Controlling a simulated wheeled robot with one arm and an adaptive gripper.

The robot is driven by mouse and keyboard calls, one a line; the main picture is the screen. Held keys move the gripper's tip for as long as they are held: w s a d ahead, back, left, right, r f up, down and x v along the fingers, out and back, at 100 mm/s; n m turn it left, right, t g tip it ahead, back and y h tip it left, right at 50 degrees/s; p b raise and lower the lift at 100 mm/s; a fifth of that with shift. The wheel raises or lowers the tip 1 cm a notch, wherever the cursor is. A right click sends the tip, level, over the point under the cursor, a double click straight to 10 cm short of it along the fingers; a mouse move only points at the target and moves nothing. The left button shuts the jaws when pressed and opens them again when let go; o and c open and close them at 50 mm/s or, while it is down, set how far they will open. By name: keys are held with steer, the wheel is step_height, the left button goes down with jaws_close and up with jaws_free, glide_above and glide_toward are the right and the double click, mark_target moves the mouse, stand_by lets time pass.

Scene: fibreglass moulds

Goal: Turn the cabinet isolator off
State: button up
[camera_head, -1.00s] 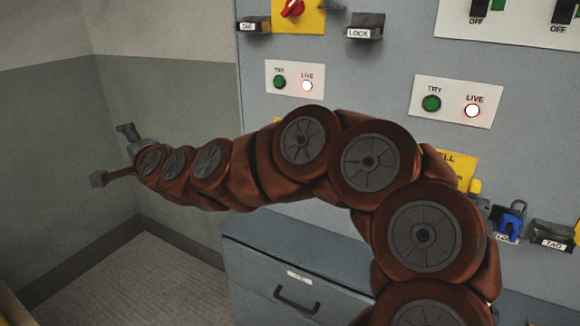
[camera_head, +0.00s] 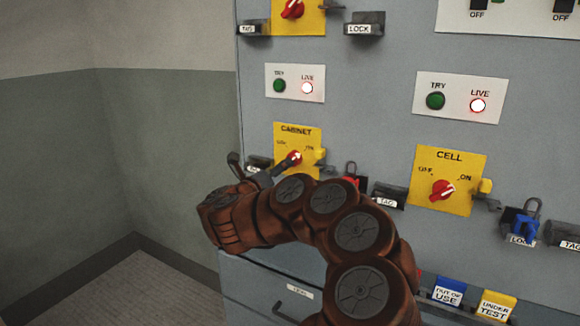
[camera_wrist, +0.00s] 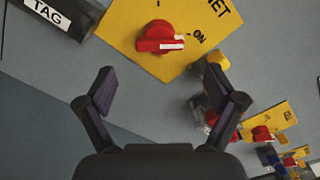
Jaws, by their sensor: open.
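The cabinet isolator is a red rotary knob (camera_head: 294,158) on a yellow plate labelled CABINET (camera_head: 296,132), left of centre in the head view. In the wrist view the red knob (camera_wrist: 158,38) sits at top centre, its white mark toward the ON label. My gripper (camera_head: 260,166) is at the plate's lower left in the head view, one finger overlapping the plate close to the knob. In the wrist view my gripper (camera_wrist: 160,76) is open, its fingers spread to either side below the knob, with nothing between them. I cannot tell whether a finger touches the plate.
The CELL isolator (camera_head: 443,189) with its own red knob is to the right. A red padlock (camera_head: 350,179), a TAG holder (camera_head: 388,197) and a blue padlock (camera_head: 523,222) lie along that row. A TRY/LIVE panel (camera_head: 295,83) is above, its LIVE lamp lit. Free floor lies left.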

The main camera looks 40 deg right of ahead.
steer(key=shift+x, duration=3.8)
steer(key=shift+w+a, duration=0.1)
steer(key=c, duration=1.2)
steer(key=shift+o, duration=0.2)
steer(key=shift+n+p, duration=0.4)
steer(key=shift+n, duration=0.1)
steer(key=n+p, duration=0.1)
steer(key=n, duration=0.3)
steer(key=shift+r, duration=0.1)
steer(key=n+p, duration=0.3)
steer(key=n, duration=0.2)
steer(key=shift+r+p, duration=0.15)
steer(key=shift+p, duration=0.2)
steer(key=n+p, duration=0.5)
steer(key=n, duration=0.1)
steer(key=shift+n, duration=0.4)
steer(key=shift+n+p, duration=0.5)
steer(key=shift+n, duration=0.1)
steer(key=shift+f, duration=0.25)
